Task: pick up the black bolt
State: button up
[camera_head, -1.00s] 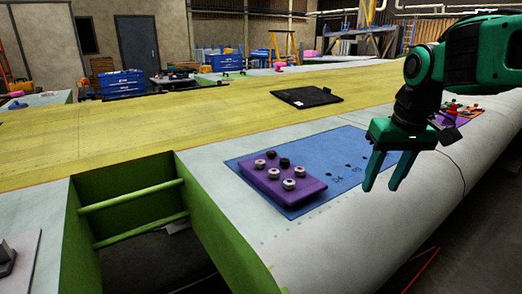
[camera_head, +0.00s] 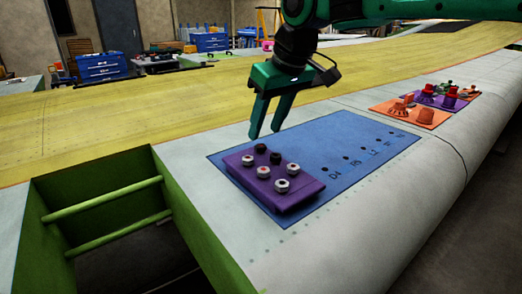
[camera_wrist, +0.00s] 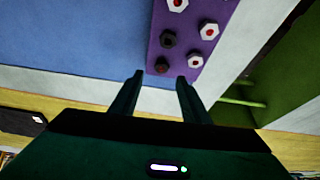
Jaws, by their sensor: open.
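Two black bolts stand in a purple block (camera_head: 300,195) on a blue mat. One black bolt (camera_head: 261,148) is at the block's far edge; it also shows in the wrist view (camera_wrist: 161,65), just beyond the gap between the fingertips. The other black bolt (camera_head: 275,158) is beside it, and in the wrist view (camera_wrist: 168,39) it lies farther from the fingers. My gripper (camera_head: 265,134) is open and empty, pointing down above the far edge of the block, apart from the bolts. Both fingers show in the wrist view (camera_wrist: 160,76).
Several silver bolts with red centres, one of them here (camera_head: 281,185), share the block. The blue mat (camera_head: 345,135) has labelled holes to the right. An orange mat (camera_head: 436,117) with parts lies farther right. An open green bay (camera_head: 100,185) is at left.

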aim_at(260, 145)
jog(key=x, duration=0.5)
jog(key=shift+s+f, duration=0.1)
jog(key=shift+s, duration=0.1)
grip_shut()
